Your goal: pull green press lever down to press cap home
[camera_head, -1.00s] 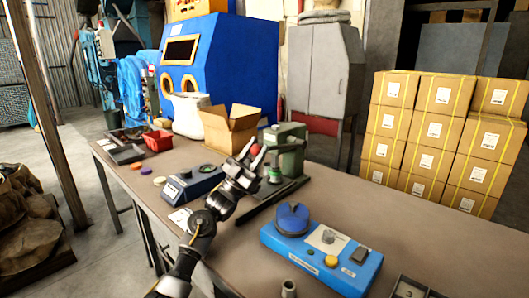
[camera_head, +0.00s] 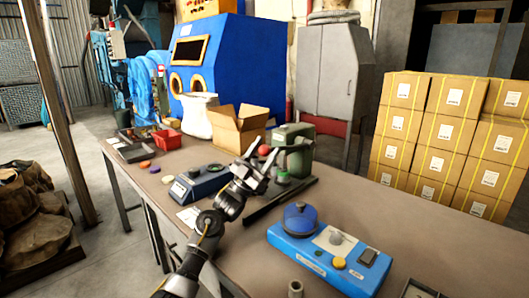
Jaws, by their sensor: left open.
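The green press (camera_head: 298,143) stands on the workbench, with a red ball knob (camera_head: 264,150) showing at its left side, likely the end of its lever. A small green piece (camera_head: 283,178) sits low under the press head; I cannot tell how the cap is seated. My left gripper (camera_head: 266,162) is open, its fingers just below and beside the red knob and in front of the press. The lever's shaft is mostly hidden. I cannot tell whether the fingers touch the knob. My right gripper is not in view.
A blue fixture (camera_head: 330,262) with a round blue top lies on the bench at front right. A dark blue box device (camera_head: 199,184) lies left of my arm. An open cardboard box (camera_head: 238,128) stands behind. The bench's right side (camera_head: 420,228) has free room.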

